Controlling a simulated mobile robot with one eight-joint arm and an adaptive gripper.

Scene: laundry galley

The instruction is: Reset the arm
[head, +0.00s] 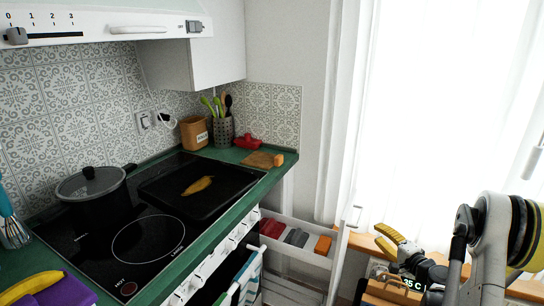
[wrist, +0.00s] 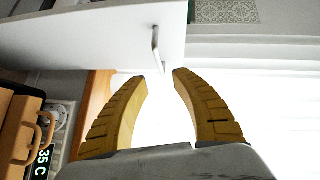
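My gripper (head: 379,238) is at the lower right in the head view, in front of the bright window. Its two yellow ridged fingers point left and slightly toward the counter side. In the wrist view the fingers of my gripper (wrist: 160,76) stand apart with nothing between them, so it is open and empty. My arm comes in from the right edge of the head view.
An open white drawer (head: 290,254) with red, grey and orange items is left of my gripper. The green counter (head: 233,200) holds a hob with a pot (head: 92,198) and a black tray (head: 160,203). A white cabinet panel (wrist: 90,35) with a handle shows in the wrist view.

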